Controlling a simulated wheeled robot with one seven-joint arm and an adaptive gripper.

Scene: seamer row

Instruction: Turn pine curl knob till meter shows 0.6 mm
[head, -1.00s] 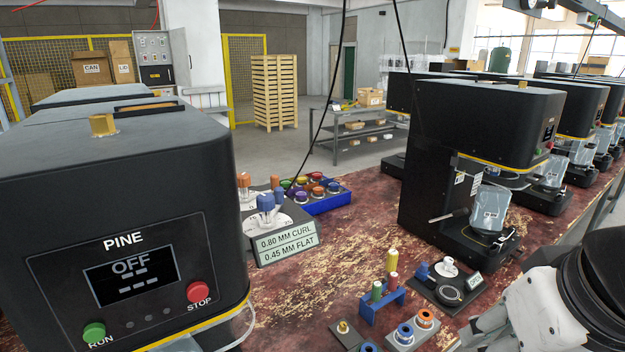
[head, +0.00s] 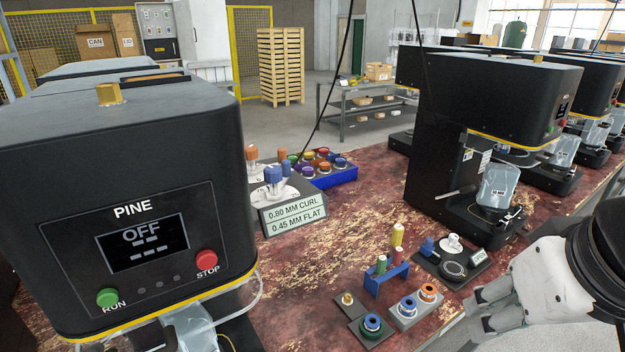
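The black machine marked PINE (head: 95,175) fills the left of the head view. Its display (head: 143,242) reads OFF with dashes below. Beside it, a grey box carries an orange knob (head: 252,154) and a blue knob (head: 273,176) over white dials. Which knob is the curl knob cannot be told. The sign on the box (head: 294,218) reads 0.80 MM CURL and 0.45 MM FLAT.
A blue tray (head: 335,178) of coloured spools stands behind the sign. A blue rack (head: 387,280) with upright pegs, a grey spool block (head: 411,313) and a gauge plate (head: 457,267) stand between my gripper and the knobs. Another black machine (head: 500,95) is at right. The worn red bench has clear room mid-table.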

